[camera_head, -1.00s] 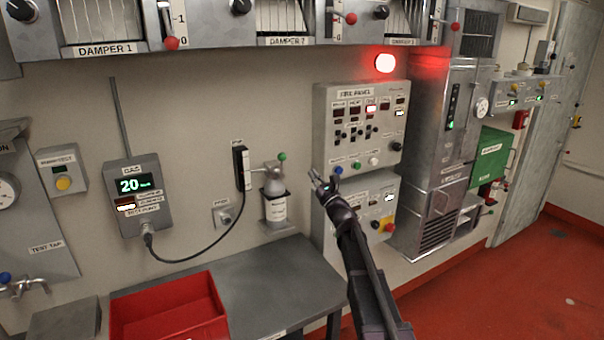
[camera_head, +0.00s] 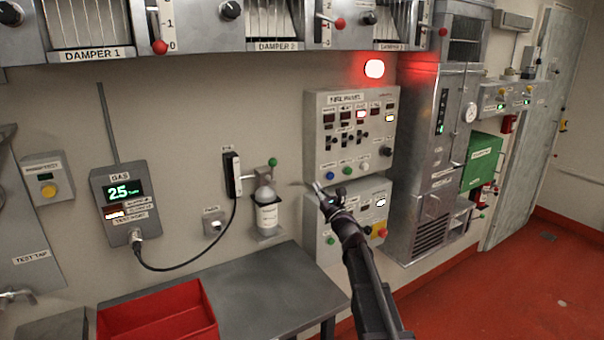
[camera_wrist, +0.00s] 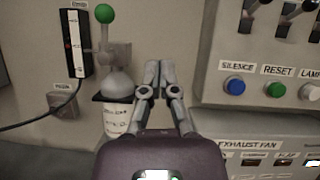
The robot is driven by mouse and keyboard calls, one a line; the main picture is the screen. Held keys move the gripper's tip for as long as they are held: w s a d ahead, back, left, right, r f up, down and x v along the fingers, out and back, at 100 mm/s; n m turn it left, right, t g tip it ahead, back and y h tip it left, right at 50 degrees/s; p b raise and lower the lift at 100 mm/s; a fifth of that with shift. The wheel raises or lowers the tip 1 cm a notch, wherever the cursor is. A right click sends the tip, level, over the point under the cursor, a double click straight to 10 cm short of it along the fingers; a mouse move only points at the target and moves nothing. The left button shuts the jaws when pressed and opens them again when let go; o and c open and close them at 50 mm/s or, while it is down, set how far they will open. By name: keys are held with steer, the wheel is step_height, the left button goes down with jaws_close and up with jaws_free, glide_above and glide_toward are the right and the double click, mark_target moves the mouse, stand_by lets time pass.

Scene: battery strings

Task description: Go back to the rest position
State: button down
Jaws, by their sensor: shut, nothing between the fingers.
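My gripper (camera_head: 318,188) is in front of the wall, between the grey gas bottle and the fire panel (camera_head: 350,135) in the head view. Its fingers are shut with nothing between them. In the wrist view my gripper (camera_wrist: 156,78) points at bare wall. The bottle (camera_wrist: 117,100) with its green knob is to its left, and the panel's blue SILENCE button (camera_wrist: 234,86) is to its right. The fingers look apart from both, though depth is hard to judge. My arm hides part of the lower exhaust fan box (camera_head: 372,212).
A grey bench (camera_head: 270,285) with a red bin (camera_head: 150,305) stands below. The gas meter (camera_head: 124,200) reads 25, and its cable runs to a wall holder (camera_head: 232,175). A red lamp (camera_head: 374,68) glows above the panel. Red floor (camera_head: 500,290) is clear at right.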

steer(key=s+d+f+m+g+h, duration=0.45)
steer(key=f+m+h, duration=0.3)
steer(key=m, duration=0.65)
steer(key=s+d+f+m+g+h, duration=0.3)
steer(key=s+d+f+m+h, duration=0.5)
steer(key=m, duration=0.7)
steer(key=s+a+f+m+g+y, duration=0.1)
steer(key=s+a+f+m+g, duration=0.1)
steer(key=s, duration=0.6)
steer(key=s+a+f+m+g+y, duration=0.1)
steer(key=s+a+f+m+g, duration=0.1)
steer(key=s+f+m+g, duration=0.3)
steer(key=s+a+f+m+g+y, duration=0.2)
steer(key=s+f+m+g, duration=0.2)
steer(key=s+m, duration=0.3)
steer(key=s+g, duration=0.1)
steer(key=s, duration=0.2)
steer(key=shift+s+f, duration=0.15)
steer(key=shift+s, duration=0.15)
steer(key=shift+a+g, duration=0.1)
steer(key=shift+g, duration=0.15)
